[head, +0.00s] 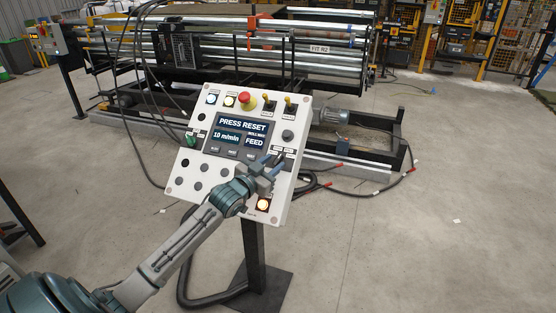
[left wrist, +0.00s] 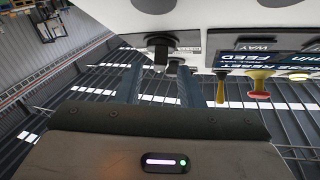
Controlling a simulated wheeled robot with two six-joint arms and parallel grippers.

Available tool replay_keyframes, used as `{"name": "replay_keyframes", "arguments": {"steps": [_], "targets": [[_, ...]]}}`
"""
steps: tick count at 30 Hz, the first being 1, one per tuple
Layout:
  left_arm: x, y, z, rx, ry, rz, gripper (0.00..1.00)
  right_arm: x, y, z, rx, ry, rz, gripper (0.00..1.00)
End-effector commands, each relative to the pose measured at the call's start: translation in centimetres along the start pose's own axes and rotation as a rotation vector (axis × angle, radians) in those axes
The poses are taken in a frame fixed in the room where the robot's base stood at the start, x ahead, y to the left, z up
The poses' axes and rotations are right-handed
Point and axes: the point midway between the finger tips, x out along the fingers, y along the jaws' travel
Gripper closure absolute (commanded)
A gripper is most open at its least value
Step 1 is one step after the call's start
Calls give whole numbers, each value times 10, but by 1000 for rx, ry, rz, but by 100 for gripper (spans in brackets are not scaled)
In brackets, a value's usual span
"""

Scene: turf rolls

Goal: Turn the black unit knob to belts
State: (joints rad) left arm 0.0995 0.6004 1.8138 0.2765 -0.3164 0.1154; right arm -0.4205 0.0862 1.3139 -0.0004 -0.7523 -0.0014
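The white control panel (head: 196,172) stands tilted on a dark post. My left gripper (head: 272,169) is at its right side, below the display. In the left wrist view, a small black knob (left wrist: 160,47) on a dark plate is just beyond the tips of my left gripper (left wrist: 158,76). The fingers are apart, with the knob lined up between them; I cannot tell whether they touch it. The plate's label is too small to read. In the head view the gripper partly covers this area. My right gripper is not in view.
The display (head: 242,124) reads PRESS RESET, 10 m/min and FEED. A red mushroom button (head: 247,101) and yellow toggle levers (head: 268,95) line the panel's top. A lit button (head: 263,204) is at its bottom. The roller machine (head: 320,62) stands behind; cables (head: 345,187) lie on the floor.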

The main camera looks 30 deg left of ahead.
Motion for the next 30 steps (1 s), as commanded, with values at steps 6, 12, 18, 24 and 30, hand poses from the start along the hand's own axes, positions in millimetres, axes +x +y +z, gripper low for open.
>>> {"name": "replay_keyframes", "arguments": {"steps": [6, 12, 18, 24, 30], "targets": [[26, 0, -1, -2, 2, -1, 65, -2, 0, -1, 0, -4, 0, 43], [34, 0, -1, 1, 2, 1, 65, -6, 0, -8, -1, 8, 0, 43], [34, 0, 0, 1, 1, 1, 65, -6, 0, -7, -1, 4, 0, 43], [34, 0, 0, 1, 0, 1, 97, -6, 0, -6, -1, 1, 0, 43], [34, 1, 1, 0, -2, 1, 100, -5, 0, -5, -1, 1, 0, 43]]}}
